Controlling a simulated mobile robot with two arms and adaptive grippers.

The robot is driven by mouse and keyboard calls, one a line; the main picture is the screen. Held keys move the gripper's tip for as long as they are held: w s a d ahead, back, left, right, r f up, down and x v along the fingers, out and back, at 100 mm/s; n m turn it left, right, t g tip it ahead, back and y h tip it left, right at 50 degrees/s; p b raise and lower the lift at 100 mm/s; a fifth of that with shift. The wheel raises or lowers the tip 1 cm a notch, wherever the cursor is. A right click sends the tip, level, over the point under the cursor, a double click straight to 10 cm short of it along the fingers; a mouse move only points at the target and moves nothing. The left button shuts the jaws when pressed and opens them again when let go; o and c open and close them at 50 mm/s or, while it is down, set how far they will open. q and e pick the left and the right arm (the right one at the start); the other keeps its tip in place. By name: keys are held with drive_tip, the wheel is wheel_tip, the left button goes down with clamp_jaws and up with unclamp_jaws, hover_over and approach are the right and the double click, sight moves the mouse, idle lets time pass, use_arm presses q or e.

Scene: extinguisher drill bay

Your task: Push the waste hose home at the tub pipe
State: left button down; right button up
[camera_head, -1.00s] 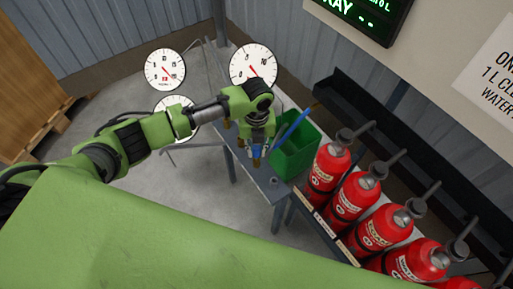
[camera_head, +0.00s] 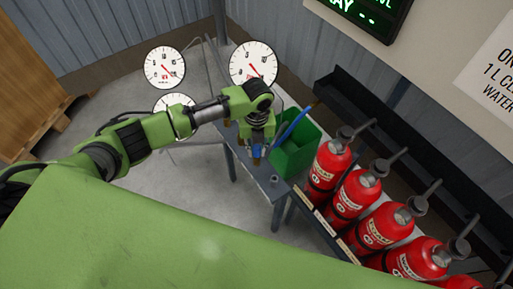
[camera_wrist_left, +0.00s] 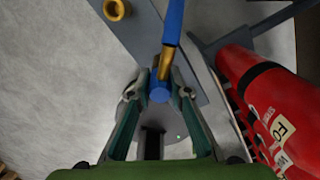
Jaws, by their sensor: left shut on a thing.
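My left gripper (camera_head: 257,160) is at the bench just left of the green tub (camera_head: 297,152). In the left wrist view my left gripper (camera_wrist_left: 159,95) has its fingertips closed around a short blue round piece (camera_wrist_left: 159,96). A brass-coloured piece (camera_wrist_left: 166,62) meets the blue piece, and a blue tube (camera_wrist_left: 173,20) continues from it toward the top. I cannot tell whether the joint is fully seated. In the head view a blue tube (camera_head: 293,126) slants from the tub's rim toward my gripper. My right gripper is out of view.
Several red extinguishers (camera_head: 345,190) stand in a row to the right; one (camera_wrist_left: 265,100) is close beside the gripper. A brass ring (camera_wrist_left: 117,9) sits on the grey bench (camera_wrist_left: 135,30). Dial gauges (camera_head: 253,64) stand behind the arm. Open floor lies left.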

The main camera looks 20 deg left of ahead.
use_arm(q)
drive_tip(key=shift+f, duration=0.2)
drive_tip(key=c, duration=1.8)
unclamp_jaws()
